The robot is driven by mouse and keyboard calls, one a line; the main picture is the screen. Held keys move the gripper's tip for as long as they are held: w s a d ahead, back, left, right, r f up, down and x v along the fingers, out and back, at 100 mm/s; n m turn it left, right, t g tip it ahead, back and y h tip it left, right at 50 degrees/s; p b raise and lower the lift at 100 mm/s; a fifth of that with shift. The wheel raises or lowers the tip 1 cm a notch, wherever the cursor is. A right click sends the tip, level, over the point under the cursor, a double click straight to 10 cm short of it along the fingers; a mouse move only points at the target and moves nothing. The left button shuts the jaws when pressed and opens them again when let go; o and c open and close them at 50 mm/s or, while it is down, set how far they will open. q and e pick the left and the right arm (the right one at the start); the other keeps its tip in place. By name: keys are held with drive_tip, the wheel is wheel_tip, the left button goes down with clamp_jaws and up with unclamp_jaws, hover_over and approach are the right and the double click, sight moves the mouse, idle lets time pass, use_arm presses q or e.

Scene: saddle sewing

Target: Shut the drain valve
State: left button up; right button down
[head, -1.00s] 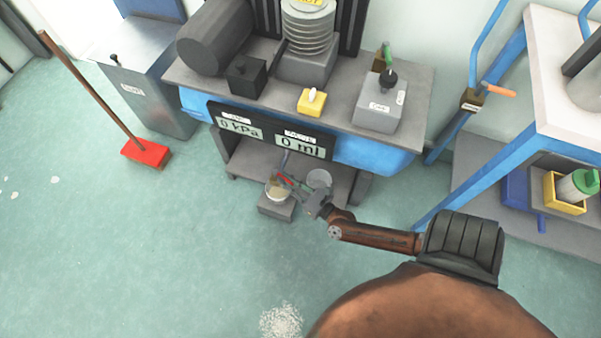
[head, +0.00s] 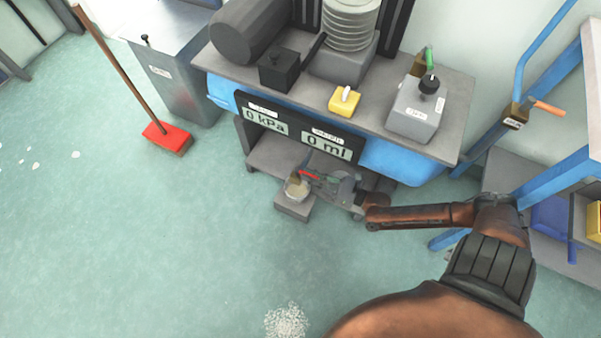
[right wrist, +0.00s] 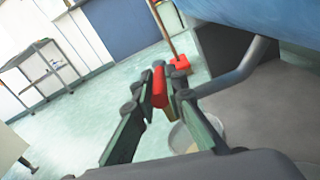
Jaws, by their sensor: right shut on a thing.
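The drain valve's red lever (head: 308,174) shows under the bench, just above a small cup (head: 297,189). My right gripper (head: 322,179) reaches in from the right and is shut on the lever. In the right wrist view, the red lever (right wrist: 160,87) lies between the two green fingers (right wrist: 155,100). A brass-coloured valve part shows behind it, at the lower end of a bent grey pipe (right wrist: 240,70). The fingers hide part of the valve, so I cannot tell its exact angle. My left gripper is not in view.
The cup stands on a grey block (head: 291,208) in front of the low shelf (head: 265,155). The bench (head: 385,145) and its display panel (head: 300,133) overhang the valve. A red broom (head: 167,138) leans at left. A blue-framed cart (head: 565,175) stands at right. The floor in front is mostly clear.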

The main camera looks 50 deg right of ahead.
drive_tip(key=shift+w+r, duration=0.15)
drive_tip(key=c, duration=2)
unclamp_jaws()
drive_tip(key=shift+o, duration=0.2)
drive_tip(key=shift+a, duration=0.1)
